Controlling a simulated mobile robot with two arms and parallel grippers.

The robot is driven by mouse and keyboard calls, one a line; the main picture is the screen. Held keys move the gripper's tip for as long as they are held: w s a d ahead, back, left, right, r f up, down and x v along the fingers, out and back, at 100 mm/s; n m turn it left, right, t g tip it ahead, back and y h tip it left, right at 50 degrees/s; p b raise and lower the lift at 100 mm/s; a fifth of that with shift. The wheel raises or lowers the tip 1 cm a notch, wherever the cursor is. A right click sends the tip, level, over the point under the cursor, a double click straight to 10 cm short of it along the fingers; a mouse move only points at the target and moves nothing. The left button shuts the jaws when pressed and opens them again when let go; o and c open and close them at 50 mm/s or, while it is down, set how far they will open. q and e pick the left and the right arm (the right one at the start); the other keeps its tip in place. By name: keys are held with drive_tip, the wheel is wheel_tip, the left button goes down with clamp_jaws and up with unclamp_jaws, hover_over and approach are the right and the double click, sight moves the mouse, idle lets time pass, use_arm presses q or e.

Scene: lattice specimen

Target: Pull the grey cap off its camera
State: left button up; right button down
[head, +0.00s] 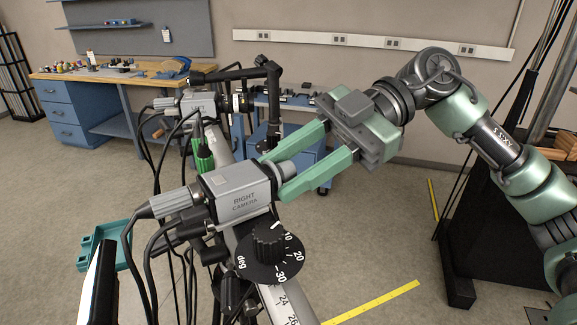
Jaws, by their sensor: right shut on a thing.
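The grey camera marked RIGHT CAMERA (241,190) is mounted on the rig in the middle of the head view, its front facing right. The round grey cap (270,171) sits at the camera's front end, and I see no clear gap between them. My right gripper (281,176) comes in from the right with its green fingers on either side of the cap, shut on it. The fingers partly hide the cap. My left gripper is not in view.
A second grey camera (195,102) stands behind on the rig. A black dial (270,250) sits just below the camera. A blue workbench (70,105) stands at the back left.

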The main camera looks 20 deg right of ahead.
drive_tip(key=shift+w+d+r, duration=0.15)
idle(0.3)
drive_tip(key=shift+d, duration=0.5)
drive_tip(key=shift+p, duration=0.3)
drive_tip(key=shift+w+d+p, duration=0.25)
drive_tip(key=shift+d+p, duration=0.05)
drive_tip(key=shift+d, duration=0.55)
drive_tip(key=shift+w+d+p, duration=0.25)
drive_tip(key=shift+d+p, duration=0.05)
drive_tip(key=shift+d, duration=0.5)
